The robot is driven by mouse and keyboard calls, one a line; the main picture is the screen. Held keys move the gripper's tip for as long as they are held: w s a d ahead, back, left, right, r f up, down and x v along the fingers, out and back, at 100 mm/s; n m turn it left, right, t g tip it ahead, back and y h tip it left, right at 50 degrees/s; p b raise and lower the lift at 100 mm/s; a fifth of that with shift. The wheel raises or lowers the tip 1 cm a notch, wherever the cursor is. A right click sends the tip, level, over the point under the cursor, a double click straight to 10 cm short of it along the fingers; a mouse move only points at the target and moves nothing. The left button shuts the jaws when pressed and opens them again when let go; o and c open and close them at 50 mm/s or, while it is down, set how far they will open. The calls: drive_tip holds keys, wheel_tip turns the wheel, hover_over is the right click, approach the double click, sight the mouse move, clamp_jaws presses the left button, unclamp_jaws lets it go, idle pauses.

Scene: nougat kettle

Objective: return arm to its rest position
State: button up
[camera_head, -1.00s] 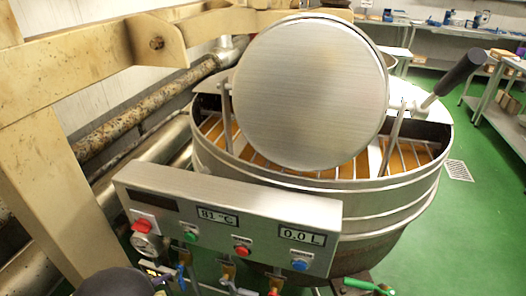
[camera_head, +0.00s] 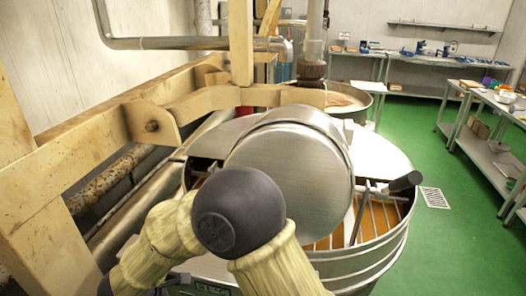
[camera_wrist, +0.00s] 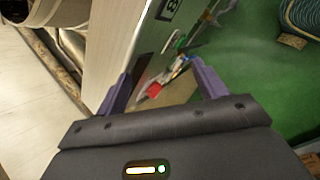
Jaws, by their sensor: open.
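My gripper (camera_wrist: 165,80) shows in the wrist view with its two purple fingers spread apart and nothing between them. Beyond the fingers is the grey control panel (camera_wrist: 118,45) of the kettle, seen at a slant, with a red button (camera_wrist: 155,91) near its lower edge. In the head view, my bent arm with its dark round joint and cream cover stands in front of the kettle (camera_head: 380,252). It hides most of the panel and part of the raised round lid (camera_head: 300,180). My gripper itself is out of the head view.
A wooden beam frame (camera_head: 75,150) runs along the left, near my arm. A second kettle (camera_head: 345,100) stands behind. Steel tables (camera_head: 490,150) line the right side. A coiled blue hose (camera_wrist: 300,15) lies at the wrist view's upper right.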

drive_tip(key=w+d+r+m+g+p, duration=0.1)
drive_tip(key=d+r+m+p, duration=0.1)
drive_tip(key=d, duration=0.4)
drive_tip(key=w+d+r+m+g+h+p, duration=0.1)
drive_tip(key=d+r+m+p, duration=0.1)
drive_tip(key=d, duration=0.5)
drive_tip(key=d+r+m+g+p, duration=0.1)
drive_tip(key=d+r+m+p, duration=0.1)
drive_tip(key=d+r+m, duration=0.2)
drive_tip(key=shift+w+d+m+h, duration=0.15)
drive_tip(key=shift+w+d+h, duration=0.05)
drive_tip(key=shift+d, duration=0.4)
drive_tip(key=shift+w+d+m+h, duration=0.15)
drive_tip(key=shift+w+d+h, duration=0.05)
drive_tip(key=shift+d, duration=0.35)
drive_tip(key=s+d+r+m+y+p, duration=0.1)
drive_tip(key=s+d+r+m+p, duration=0.3)
drive_tip(key=d+m, duration=0.5)
drive_tip(key=s+d+r+m+y+p, duration=0.15)
drive_tip(key=d+r+m+p, duration=0.25)
drive_tip(key=d+r+m, duration=0.45)
wheel_tip(320, 180, down, 7)
drive_tip(key=d+n+b, duration=0.1)
drive_tip(key=n+b, duration=0.1)
drive_tip(key=b, duration=0.3)
drive_tip(key=shift+d+f+g+b, duration=0.15)
drive_tip(key=shift+d+g+b, duration=0.2)
drive_tip(key=shift+g+b, duration=0.05)
drive_tip(key=shift+s, duration=0.1)
